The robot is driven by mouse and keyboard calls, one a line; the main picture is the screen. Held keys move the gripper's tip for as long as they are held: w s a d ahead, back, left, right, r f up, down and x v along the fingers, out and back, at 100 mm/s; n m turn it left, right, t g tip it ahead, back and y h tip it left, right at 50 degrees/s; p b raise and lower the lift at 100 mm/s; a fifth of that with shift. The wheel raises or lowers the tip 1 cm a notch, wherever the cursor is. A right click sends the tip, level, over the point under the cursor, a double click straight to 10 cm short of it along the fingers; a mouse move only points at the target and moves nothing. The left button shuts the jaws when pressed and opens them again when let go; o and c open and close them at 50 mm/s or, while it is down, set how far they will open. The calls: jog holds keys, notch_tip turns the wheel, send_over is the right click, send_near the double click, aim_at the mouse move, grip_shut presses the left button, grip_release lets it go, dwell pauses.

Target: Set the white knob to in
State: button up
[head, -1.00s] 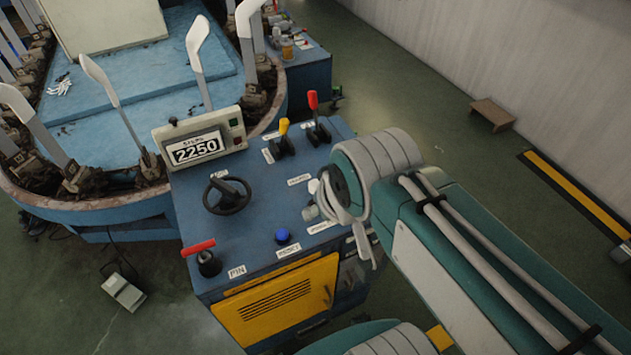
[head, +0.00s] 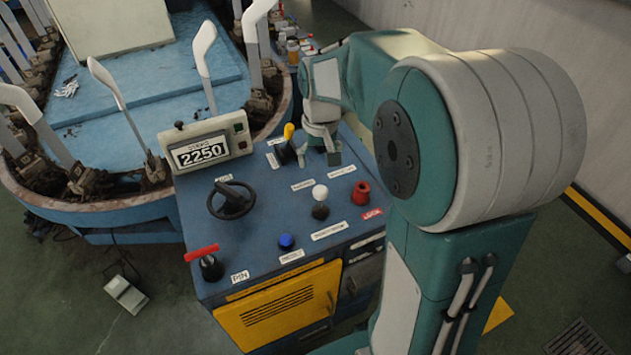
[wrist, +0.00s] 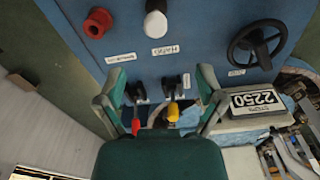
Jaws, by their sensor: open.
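The white knob (head: 320,193) is a round white ball on a short dark base, on the right part of the blue console top. In the wrist view the white knob (wrist: 156,24) is at the top, beyond the fingertips. My gripper (head: 318,155) is open and empty, behind the knob in the head view and apart from it. In the wrist view my gripper (wrist: 160,82) has its fingers spread either side of two levers, with the yellow lever (wrist: 173,112) and red lever (wrist: 136,125) showing between them. Which position the knob is set to cannot be told.
A red knob (head: 361,194) sits right of the white knob. A blue button (head: 286,241), a black handwheel (head: 231,199), a red-handled lever (head: 208,262) and a display (head: 206,147) reading 2250 share the console (head: 262,215). The yellow lever also shows in the head view (head: 288,132).

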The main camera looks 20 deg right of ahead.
aim_at(320, 189)
jog(key=shift+w+d+f+g, duration=0.15)
jog(key=shift+w+d+f, duration=0.1)
jog(key=shift+w+f, duration=0.3)
jog(key=shift+w+d+f+g, duration=0.15)
jog(key=shift+w+d+f, duration=0.15)
jog(key=shift+f, duration=0.4)
notch_tip(320, 189, down, 10)
jog(key=shift+a+f, duration=0.1)
jog(key=shift+f, duration=0.15)
